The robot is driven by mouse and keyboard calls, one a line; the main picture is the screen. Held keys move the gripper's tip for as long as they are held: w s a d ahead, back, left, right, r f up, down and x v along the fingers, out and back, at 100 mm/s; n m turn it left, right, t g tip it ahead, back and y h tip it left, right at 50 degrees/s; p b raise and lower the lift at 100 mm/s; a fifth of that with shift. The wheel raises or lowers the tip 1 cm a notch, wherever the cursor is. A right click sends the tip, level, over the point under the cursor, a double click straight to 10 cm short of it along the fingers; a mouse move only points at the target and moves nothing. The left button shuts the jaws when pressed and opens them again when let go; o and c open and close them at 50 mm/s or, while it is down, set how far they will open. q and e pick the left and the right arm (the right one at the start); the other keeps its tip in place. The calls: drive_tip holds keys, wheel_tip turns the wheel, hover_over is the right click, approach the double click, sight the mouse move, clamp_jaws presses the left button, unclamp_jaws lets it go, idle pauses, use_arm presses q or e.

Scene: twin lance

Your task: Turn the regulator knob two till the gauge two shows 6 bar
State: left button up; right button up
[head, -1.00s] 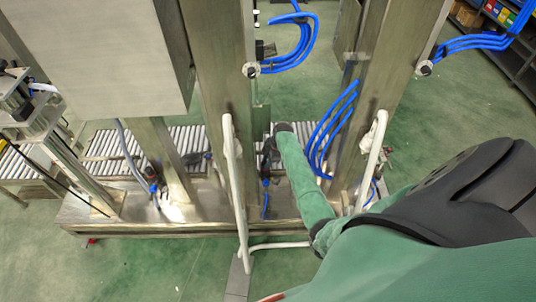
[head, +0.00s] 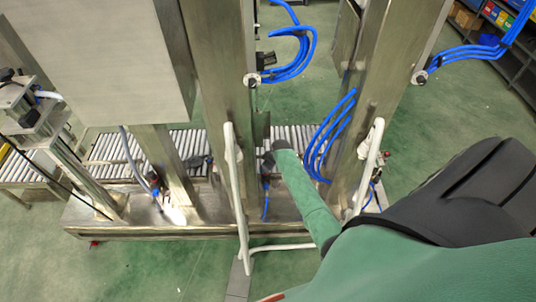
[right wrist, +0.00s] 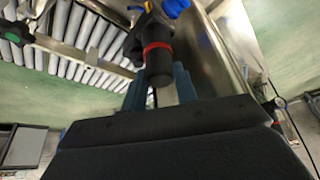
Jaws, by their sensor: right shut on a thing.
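A regulator with a black knob (right wrist: 158,68) and a red ring shows at the upper middle of the right wrist view. My right gripper (right wrist: 159,82) has its blue fingers on both sides of this knob and is shut on it. In the head view the regulator (head: 266,166) is a small dark shape at the middle post, at the end of my right forearm, which hides part of it. I cannot read a number on it. No gauge face is readable in either view. My left gripper is not in view.
Steel posts (head: 217,75) and a white bent tube frame (head: 239,190) stand close to my right arm. Blue hoses (head: 328,135) hang beside it. A roller conveyor (head: 105,150) runs behind. Another dark fitting (head: 155,184) is at the left. Green floor is open in front.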

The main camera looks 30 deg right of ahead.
drive_tip(key=shift+s+m+h, duration=0.1)
drive_tip(key=shift+m+h, duration=0.2)
drive_tip(key=shift+m, duration=0.4)
drive_tip(key=shift+m+p, duration=0.3)
drive_tip(key=shift+p, duration=0.1)
drive_tip(key=shift+m+h, duration=0.3)
drive_tip(key=shift+m, duration=0.4)
drive_tip(key=o, duration=1)
drive_tip(key=shift+c, duration=0.2)
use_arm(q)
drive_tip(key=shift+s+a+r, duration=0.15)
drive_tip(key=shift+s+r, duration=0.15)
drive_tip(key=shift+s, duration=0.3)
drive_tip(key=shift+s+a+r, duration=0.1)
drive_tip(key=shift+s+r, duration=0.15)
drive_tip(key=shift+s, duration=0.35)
use_arm(e)
drive_tip(key=shift+o, duration=0.2)
